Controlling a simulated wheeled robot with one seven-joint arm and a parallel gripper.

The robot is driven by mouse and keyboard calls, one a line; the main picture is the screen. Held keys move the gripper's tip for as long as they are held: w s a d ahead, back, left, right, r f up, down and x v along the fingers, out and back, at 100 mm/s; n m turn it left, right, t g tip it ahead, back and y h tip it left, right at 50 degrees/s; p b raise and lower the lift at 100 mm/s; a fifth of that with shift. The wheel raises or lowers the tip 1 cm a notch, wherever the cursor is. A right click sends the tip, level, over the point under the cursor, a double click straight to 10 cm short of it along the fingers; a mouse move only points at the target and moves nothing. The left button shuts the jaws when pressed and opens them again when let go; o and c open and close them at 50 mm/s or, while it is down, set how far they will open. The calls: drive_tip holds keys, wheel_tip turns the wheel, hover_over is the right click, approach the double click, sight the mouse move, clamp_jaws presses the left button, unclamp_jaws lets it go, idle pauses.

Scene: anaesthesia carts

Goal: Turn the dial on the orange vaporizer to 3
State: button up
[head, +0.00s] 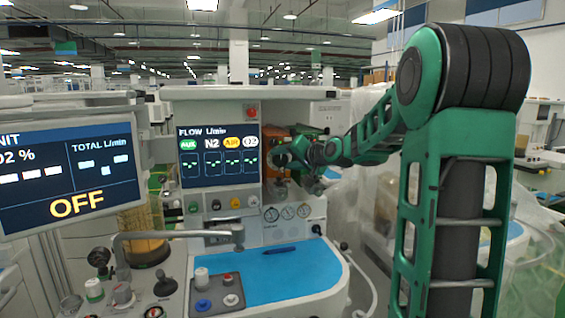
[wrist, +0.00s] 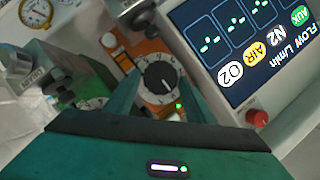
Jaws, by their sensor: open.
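The orange vaporizer (head: 279,190) stands on the anaesthesia machine just right of the flow screen, partly hidden by my gripper (head: 285,157). In the wrist view the orange vaporizer (wrist: 124,50) shows its round white dial (wrist: 158,79) with a dark centre and a white pointer line. My gripper (wrist: 160,92) is open, one green finger on each side of the dial. I cannot tell whether the fingers touch it. The dial's numbers are too small to read.
The flow screen (head: 218,157) is close to the left of my gripper. A grey-green vaporizer (wrist: 40,72) is beside the orange one. Gauges (head: 287,212) sit below. A blue work surface (head: 285,270) holds a dark pen. A monitor (head: 68,172) reads OFF.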

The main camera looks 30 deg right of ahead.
drive_tip(key=c, duration=0.8)
drive_tip(key=n+h, duration=0.1)
drive_tip(key=n+g+h, duration=0.1)
drive_tip(key=n, duration=0.1)
drive_tip(key=shift+a+r, duration=0.2)
drive_tip(key=shift+a, duration=0.2)
drive_tip(key=n+h, duration=0.1)
drive_tip(key=n+g+h, duration=0.1)
drive_tip(key=n+h, duration=0.1)
drive_tip(key=shift+w+a+n, duration=0.15)
drive_tip(key=shift+a+n, duration=0.15)
drive_tip(key=shift+a, duration=0.05)
drive_tip(key=n+h, duration=0.3)
drive_tip(key=n, duration=0.1)
drive_tip(key=shift+w+a+f+g, duration=0.15)
drive_tip(key=shift+a+f+g, duration=0.1)
drive_tip(key=shift+a+g, duration=0.1)
drive_tip(key=n, duration=0.1)
drive_tip(key=n+h, duration=0.2)
drive_tip(key=shift+a+f, duration=0.2)
drive_tip(key=shift+f, duration=0.05)
drive_tip(key=shift+n+h, duration=0.3)
